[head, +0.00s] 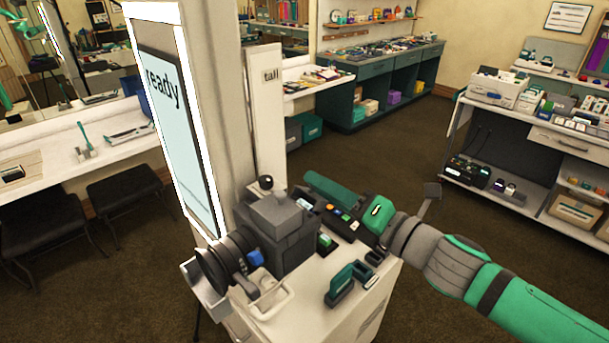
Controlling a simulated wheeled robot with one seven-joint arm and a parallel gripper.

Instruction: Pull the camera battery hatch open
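A dark grey, boxy camera (285,228) stands on a white stand (345,295), with its large black lens (225,262) toward the lower left. I cannot make out its battery hatch or whether the hatch is open. My arm reaches in from the lower right. My gripper (376,250) is at its end, to the right of the camera and apart from the camera body, above the stand's right side. Its fingers are small and dark against the items there, so I cannot tell whether they are open or shut.
A green-and-black device (350,283) lies at the stand's front. A dark panel with coloured buttons (340,214) lies behind. A white pillar with a lit "ready" screen (168,120) rises close on the left.

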